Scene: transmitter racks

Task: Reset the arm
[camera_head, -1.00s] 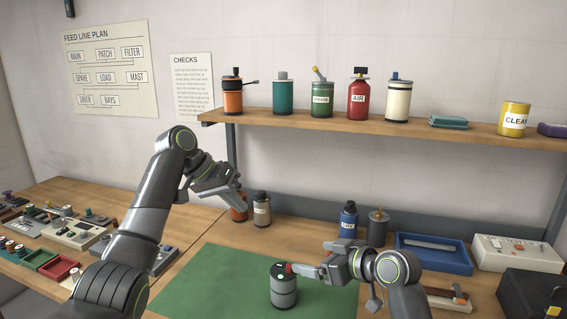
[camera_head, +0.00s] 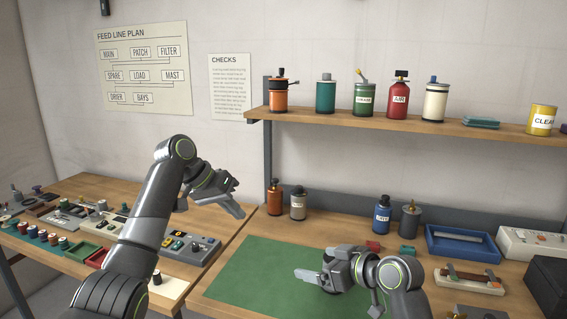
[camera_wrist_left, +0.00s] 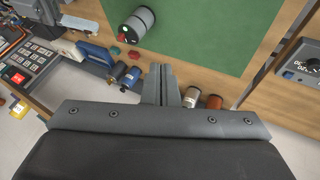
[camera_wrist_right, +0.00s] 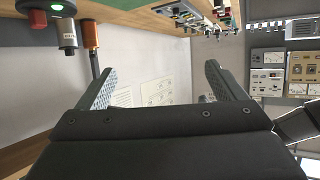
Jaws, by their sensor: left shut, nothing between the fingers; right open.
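My left gripper (camera_head: 236,209) is raised over the left edge of the right-hand bench, shut and empty. Its fingers are pressed together in the left wrist view (camera_wrist_left: 161,85). My right gripper (camera_head: 300,277) is low over the green mat (camera_head: 250,272), pointing left. Its fingers stand wide apart with nothing between them in the right wrist view (camera_wrist_right: 160,85). A grey canister (camera_wrist_left: 138,24) stands by the mat's edge in the left wrist view. Its green-lit top (camera_wrist_right: 48,6) shows at the corner of the right wrist view. In the head view my right arm hides it.
Orange (camera_head: 274,198) and cream (camera_head: 298,204) bottles stand behind the mat. A blue bottle (camera_head: 382,215), a grey canister (camera_head: 409,221) and a blue tray (camera_head: 462,245) stand at the back right. A shelf (camera_head: 350,120) of jars is above. Panels (camera_head: 190,246) crowd the left bench.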

